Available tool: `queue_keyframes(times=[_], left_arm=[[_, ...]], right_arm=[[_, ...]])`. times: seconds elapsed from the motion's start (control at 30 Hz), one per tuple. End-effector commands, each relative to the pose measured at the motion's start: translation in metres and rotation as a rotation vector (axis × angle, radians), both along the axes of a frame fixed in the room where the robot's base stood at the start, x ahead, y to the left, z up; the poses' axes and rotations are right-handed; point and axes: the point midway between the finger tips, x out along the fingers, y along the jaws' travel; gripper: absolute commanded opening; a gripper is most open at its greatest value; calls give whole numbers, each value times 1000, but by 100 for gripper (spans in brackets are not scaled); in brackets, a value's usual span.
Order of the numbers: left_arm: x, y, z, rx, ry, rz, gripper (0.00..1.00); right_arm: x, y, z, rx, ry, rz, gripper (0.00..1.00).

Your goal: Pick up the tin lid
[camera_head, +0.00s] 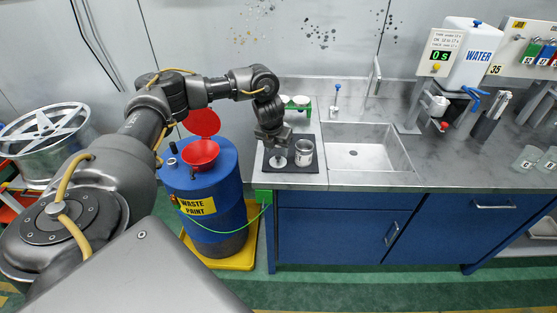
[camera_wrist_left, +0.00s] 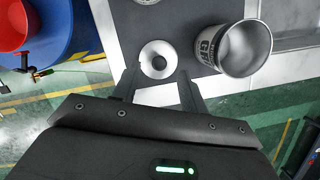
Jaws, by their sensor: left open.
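The tin lid appears to be the small pale round piece with a dark centre (camera_wrist_left: 158,60), lying on a dark mat (camera_wrist_left: 118,45) in the left wrist view. In the head view it shows small and pale (camera_head: 277,161), just below my left gripper (camera_head: 274,143). In the wrist view the two fingers of my left gripper (camera_wrist_left: 160,88) are spread, with the lid just beyond and between their tips; contact cannot be told. An open, lettered metal tin (camera_wrist_left: 234,48) stands to the right of the lid, also in the head view (camera_head: 304,152). My right gripper is out of view.
A blue waste paint drum (camera_head: 228,170) with a red funnel (camera_head: 201,153) stands left of the counter. A sink (camera_head: 366,152) lies right of the mat. Green-topped items (camera_head: 297,102) stand behind the tin. A water container (camera_head: 474,55) is farther right.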

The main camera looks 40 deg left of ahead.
Motion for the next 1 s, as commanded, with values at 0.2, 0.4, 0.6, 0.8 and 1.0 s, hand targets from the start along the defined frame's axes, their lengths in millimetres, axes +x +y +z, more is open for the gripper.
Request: queue_keyframes(times=[0.2,0.4,0.6,0.8,1.0], left_arm=[[6,2,-27,0,2,1,43],[8,2,-32,0,0,1,43],[8,2,-32,0,0,1,30],[8,2,-31,0,0,1,4],[8,2,-31,0,0,1,0]], right_arm=[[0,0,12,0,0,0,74],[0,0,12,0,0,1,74],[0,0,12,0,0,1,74],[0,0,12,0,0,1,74],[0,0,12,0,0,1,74]])
